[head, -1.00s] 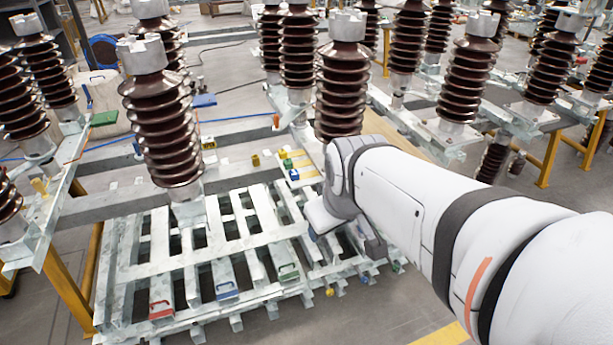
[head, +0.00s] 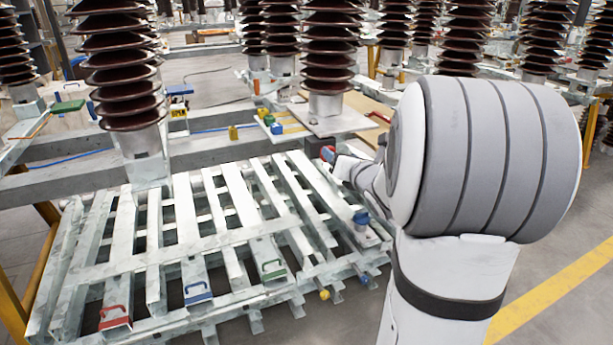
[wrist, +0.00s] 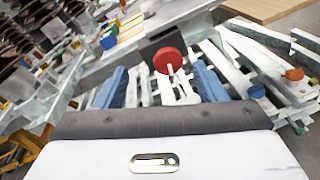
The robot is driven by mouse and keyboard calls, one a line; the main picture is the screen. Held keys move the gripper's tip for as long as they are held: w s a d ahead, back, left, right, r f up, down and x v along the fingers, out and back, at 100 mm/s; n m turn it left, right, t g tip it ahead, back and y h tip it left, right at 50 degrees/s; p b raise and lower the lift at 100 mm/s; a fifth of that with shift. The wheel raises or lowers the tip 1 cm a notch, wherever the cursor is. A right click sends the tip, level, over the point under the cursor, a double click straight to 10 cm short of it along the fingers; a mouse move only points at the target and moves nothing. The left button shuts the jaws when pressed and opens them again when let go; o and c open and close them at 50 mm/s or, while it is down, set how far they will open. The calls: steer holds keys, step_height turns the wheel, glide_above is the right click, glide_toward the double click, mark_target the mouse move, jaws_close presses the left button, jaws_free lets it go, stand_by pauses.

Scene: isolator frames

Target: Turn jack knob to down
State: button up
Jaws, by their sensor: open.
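A round red knob (wrist: 168,60) stands just beyond my gripper (wrist: 162,76) in the wrist view, lined up with the gap between the fingers. It has a pale stem-like part below it. The two blue fingers are apart, with nothing held between them. I cannot tell whether they touch the knob. My arm hides most of the gripper there. Which way the knob points is too small to tell.
A blue knob (head: 361,218) sits on the frame's right side, near my arm. Tall brown insulators (head: 125,75) stand behind. The floor at the front right is clear.

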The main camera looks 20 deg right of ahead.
steer(key=w+f+n+t+y+b, duration=0.1)
steer(key=w+f+n+b, duration=0.2)
steer(key=w, duration=0.5)
steer(key=shift+w+d+f+n+y+b, duration=0.35)
steer(key=shift+f+n, duration=0.3)
steer(key=shift+n, duration=0.45)
steer(key=shift+s, duration=0.1)
steer(key=shift+c, duration=0.5)
